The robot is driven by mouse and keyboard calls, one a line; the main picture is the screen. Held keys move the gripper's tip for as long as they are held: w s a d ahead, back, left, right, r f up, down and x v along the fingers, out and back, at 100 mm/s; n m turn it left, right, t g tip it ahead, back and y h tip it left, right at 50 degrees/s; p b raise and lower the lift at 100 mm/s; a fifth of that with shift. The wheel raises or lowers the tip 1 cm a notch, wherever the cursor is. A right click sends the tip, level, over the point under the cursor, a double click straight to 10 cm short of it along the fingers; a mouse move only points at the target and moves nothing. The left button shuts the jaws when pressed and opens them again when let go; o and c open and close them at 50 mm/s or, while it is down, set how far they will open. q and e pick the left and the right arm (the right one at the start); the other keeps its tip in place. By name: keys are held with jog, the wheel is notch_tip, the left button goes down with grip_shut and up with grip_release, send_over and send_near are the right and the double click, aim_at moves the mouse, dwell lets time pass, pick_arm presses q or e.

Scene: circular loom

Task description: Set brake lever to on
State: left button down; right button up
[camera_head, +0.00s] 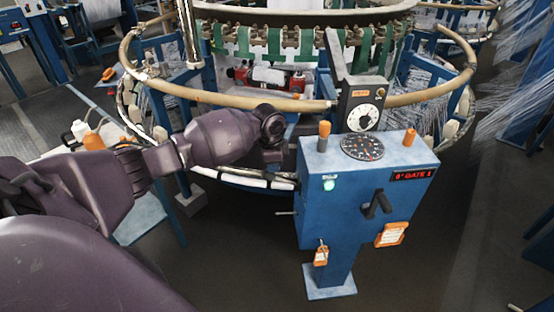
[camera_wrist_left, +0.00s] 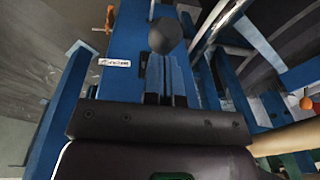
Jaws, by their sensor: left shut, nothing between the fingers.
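A black ball knob (camera_wrist_left: 165,35), which looks like the end of a lever, shows in the left wrist view. It is against a blue panel (camera_wrist_left: 125,85) with a small white label (camera_wrist_left: 115,63), too small to read. My left gripper (camera_wrist_left: 166,82) is shut and empty, its fingers directly below the knob in that picture. I cannot tell whether they touch it. In the head view my left gripper (camera_head: 280,152) reaches in beside the blue control box (camera_head: 315,215); its fingertips are hard to make out, and the knob cannot be made out there. My right gripper is not in view.
The control box carries a dial (camera_head: 362,147), a black handle (camera_head: 377,205), orange knobs and a red display (camera_head: 412,175). The loom's tan ring (camera_head: 235,98) curves behind my left arm. White and orange bottles (camera_head: 92,139) stand at the left. Dark floor is clear in front.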

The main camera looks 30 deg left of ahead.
pick_arm(q)
jog(key=shift+a+f, duration=0.1)
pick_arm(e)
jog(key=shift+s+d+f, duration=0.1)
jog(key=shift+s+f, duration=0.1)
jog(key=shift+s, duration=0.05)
pick_arm(q)
jog(key=shift+s, duration=0.1)
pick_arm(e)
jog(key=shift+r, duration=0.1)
pick_arm(q)
jog(key=shift+s+a+f+t+h, duration=0.4)
jog(key=shift+a+f+t+h, duration=0.1)
jog(key=shift+f+h, duration=0.1)
notch_tip(320, 180, down, 11)
jog(key=s+a+t+h+b, duration=0.2)
jog(key=t+h+b, duration=0.4)
jog(key=b, duration=0.4)
jog(key=shift+a+h, duration=0.15)
jog(key=shift+h, duration=0.45)
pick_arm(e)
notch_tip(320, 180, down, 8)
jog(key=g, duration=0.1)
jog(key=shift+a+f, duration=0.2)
pick_arm(q)
jog(key=shift+r, duration=0.1)
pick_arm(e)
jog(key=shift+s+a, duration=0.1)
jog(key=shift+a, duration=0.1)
